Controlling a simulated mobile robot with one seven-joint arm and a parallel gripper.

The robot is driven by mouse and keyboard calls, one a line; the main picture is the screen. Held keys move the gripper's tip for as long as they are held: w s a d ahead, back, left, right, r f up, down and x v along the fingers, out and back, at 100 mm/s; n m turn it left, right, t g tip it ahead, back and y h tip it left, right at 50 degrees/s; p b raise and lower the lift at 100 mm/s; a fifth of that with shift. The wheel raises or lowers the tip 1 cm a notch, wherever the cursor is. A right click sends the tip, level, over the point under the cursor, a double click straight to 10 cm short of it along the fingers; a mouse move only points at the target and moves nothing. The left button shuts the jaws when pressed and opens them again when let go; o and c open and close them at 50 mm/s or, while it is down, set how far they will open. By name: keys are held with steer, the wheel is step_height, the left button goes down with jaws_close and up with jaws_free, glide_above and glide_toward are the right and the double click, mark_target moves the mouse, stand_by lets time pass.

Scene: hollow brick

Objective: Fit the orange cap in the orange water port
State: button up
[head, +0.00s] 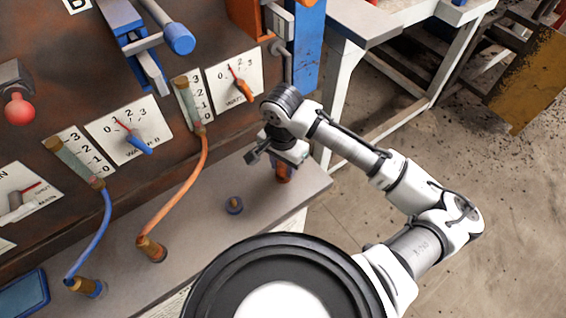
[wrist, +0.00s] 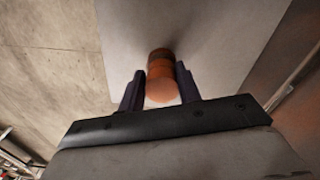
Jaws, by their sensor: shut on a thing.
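The orange cap (wrist: 160,82) is between the two dark fingers of my gripper (wrist: 160,75) in the wrist view, with a darker band at its far end. My gripper (head: 279,158) is shut on the cap, low over the right end of the grey bench. In the head view the cap (head: 283,173) shows just below the fingers. I cannot tell whether it touches the bench. A brass fitting with an orange ring (head: 151,249) stands on the bench at the lower end of the orange hose (head: 186,190), left of my gripper. I cannot tell for sure which part is the orange water port.
A blue hose (head: 97,235) runs to a blue-ringed fitting (head: 88,287). The rusty panel (head: 60,105) with gauges and levers rises behind.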

steer(key=shift+f, duration=0.5)
steer(key=o, duration=1)
steer(key=shift+o, duration=0.2)
steer(key=shift+r+b, duration=0.4)
steer(key=shift+r, duration=3.35)
